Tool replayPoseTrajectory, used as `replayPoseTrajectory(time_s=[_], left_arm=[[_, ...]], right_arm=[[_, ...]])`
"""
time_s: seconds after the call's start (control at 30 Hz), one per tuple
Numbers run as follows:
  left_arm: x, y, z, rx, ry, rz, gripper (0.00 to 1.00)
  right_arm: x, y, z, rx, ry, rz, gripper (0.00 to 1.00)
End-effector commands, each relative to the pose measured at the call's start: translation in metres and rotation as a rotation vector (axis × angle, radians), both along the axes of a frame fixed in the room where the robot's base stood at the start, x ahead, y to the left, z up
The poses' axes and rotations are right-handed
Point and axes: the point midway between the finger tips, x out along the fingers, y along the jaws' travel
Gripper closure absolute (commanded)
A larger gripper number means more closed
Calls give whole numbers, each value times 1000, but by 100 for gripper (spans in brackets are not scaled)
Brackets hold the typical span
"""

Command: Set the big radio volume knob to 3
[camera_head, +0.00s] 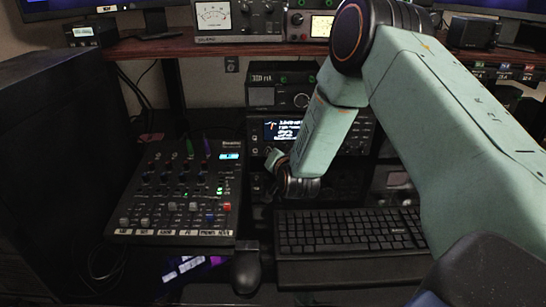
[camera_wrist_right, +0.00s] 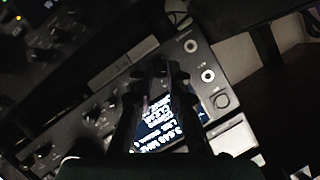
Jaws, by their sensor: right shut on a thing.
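The radio (camera_head: 345,135) stands behind the keyboard, with a lit screen (camera_head: 283,130) on its front; the screen also shows in the right wrist view (camera_wrist_right: 163,125). My right arm reaches in from the right, and its wrist is in front of the radio's lower left part. In the right wrist view my right gripper (camera_wrist_right: 160,70) has its dark fingers at the radio front, shut on what appears to be the big volume knob. The fingers and the dark picture hide the knob, so its setting cannot be read. My left gripper is not in view.
A mixer (camera_head: 185,190) with several knobs and sliders lies left of the radio. A keyboard (camera_head: 350,232) and a mouse (camera_head: 246,268) are in front. A wooden shelf (camera_head: 150,47) with meters runs above. A black box (camera_head: 60,170) stands at the far left.

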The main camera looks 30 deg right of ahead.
Motion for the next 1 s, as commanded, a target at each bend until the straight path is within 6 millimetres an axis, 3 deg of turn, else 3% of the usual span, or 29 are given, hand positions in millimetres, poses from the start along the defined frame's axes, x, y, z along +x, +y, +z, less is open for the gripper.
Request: replayPoseTrajectory(time_s=[0.43,0.47,0.7,1.0], left_arm=[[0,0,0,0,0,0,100],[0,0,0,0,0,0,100],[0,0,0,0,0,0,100],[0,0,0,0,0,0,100]], right_arm=[[-1,1,-1,10,-1,1,100],[-1,1,-1,10,-1,1,84],[0,0,-1,9,-3,1,63],[0,0,0,9,-5,1,62]])
